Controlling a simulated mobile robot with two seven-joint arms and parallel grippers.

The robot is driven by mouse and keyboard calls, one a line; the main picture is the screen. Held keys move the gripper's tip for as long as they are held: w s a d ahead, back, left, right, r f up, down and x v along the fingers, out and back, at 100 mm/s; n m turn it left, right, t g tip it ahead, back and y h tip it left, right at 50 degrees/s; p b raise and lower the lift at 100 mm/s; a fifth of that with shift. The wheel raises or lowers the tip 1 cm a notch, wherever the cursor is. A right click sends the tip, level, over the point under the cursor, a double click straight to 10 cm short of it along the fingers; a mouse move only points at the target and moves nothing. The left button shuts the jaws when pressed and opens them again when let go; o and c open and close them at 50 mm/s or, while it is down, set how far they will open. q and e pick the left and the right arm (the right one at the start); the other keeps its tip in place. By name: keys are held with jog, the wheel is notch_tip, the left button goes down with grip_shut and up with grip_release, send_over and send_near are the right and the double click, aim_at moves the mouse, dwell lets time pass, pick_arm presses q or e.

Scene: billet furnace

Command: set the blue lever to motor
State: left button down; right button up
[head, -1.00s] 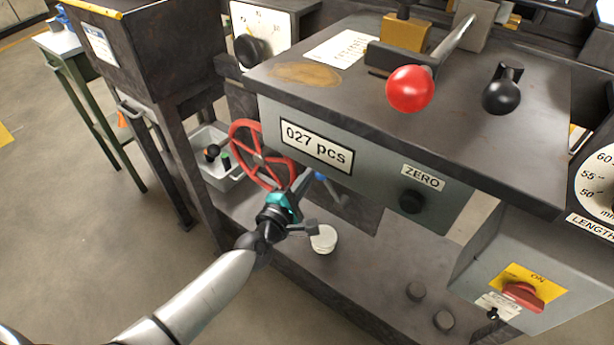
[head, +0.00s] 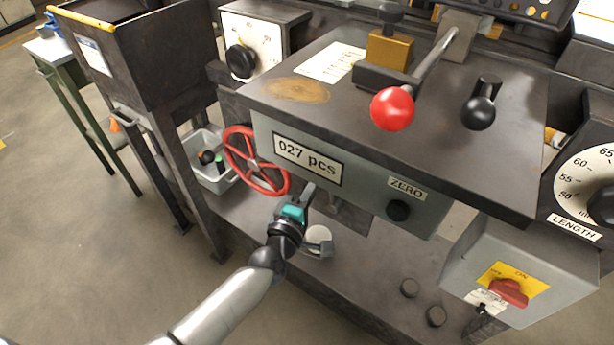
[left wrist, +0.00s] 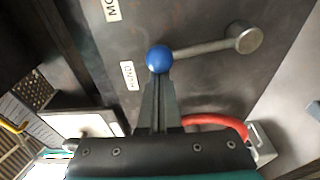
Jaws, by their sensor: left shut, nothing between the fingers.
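The blue lever shows in the left wrist view as a round blue ball (left wrist: 158,59) on a grey metal arm (left wrist: 205,48) that runs right to a round pivot. The ball is beside the HAND label (left wrist: 130,75); a partly cut-off label starting "MO" (left wrist: 110,9) is farther up. My left gripper (left wrist: 158,82) is shut and empty, its fingertips right at the lower side of the ball; I cannot tell if they touch. In the head view my left gripper (head: 307,192) is below the 027 pcs panel, and the blue ball is not visible there. My right gripper is not in view.
A red handwheel (head: 236,140) is just left of my left gripper. Above are a red-ball lever (head: 393,109) and a black-ball lever (head: 478,113). A red switch (head: 509,291) is at right.

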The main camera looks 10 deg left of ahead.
pick_arm(q)
jog(key=s+d+m+t, duration=0.1)
jog(key=s+d+m, duration=0.1)
jog(key=d+m, duration=0.4)
jog(key=shift+s+d+m+h+p, duration=0.15)
jog(key=shift+m+h+p, duration=0.2)
jog(key=shift+m, duration=0.55)
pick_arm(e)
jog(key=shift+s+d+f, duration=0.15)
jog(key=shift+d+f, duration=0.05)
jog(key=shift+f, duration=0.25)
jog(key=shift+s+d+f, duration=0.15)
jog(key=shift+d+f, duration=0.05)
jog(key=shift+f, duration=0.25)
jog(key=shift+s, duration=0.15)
pick_arm(q)
jog(key=shift+s+f, duration=0.1)
jog(key=shift+s, duration=0.05)
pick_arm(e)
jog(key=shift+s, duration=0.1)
